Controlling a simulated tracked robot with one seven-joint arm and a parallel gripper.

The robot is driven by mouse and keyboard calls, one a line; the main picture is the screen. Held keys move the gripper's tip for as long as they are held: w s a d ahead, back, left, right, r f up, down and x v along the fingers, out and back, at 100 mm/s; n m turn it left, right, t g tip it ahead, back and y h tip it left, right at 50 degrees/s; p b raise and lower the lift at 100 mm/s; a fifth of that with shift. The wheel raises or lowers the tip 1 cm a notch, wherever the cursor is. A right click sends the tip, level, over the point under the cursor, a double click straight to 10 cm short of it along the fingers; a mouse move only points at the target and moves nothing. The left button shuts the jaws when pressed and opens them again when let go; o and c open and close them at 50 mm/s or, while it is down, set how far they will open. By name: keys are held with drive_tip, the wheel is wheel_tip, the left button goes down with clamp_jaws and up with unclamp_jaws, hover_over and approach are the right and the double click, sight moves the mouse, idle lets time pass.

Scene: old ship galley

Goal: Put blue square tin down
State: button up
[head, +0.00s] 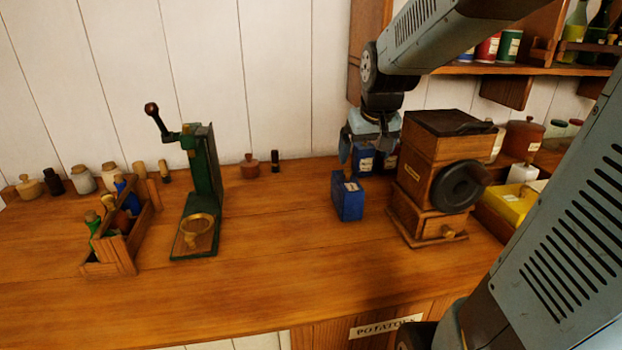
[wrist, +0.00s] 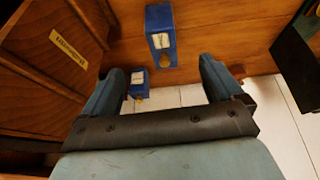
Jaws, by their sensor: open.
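A blue square tin (head: 348,199) with a pale label stands upright on the wooden counter, left of the coffee grinder. It also shows in the wrist view (wrist: 161,42), beyond the open end of my jaws. Behind it in the head view is more blue with pale labels (head: 363,161), partly hidden by my gripper. A second blue tin (wrist: 138,78) shows in the wrist view near the left finger. My gripper (head: 366,158) is open with nothing held, apart from the front tin. The wrist view shows its two fingers (wrist: 162,75) spread wide.
The wooden coffee grinder (head: 430,175) stands close on the right. A green cast-iron device (head: 203,190) and a bottle carrier (head: 122,240) are at the left. The counter (head: 270,260) is clear in the middle. A shelf (head: 520,70) hangs at upper right.

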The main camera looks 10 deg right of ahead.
approach(348, 181)
drive_tip(key=shift+x, duration=6)
drive_tip(key=shift+c, duration=0.2)
drive_tip(key=c, duration=1.3)
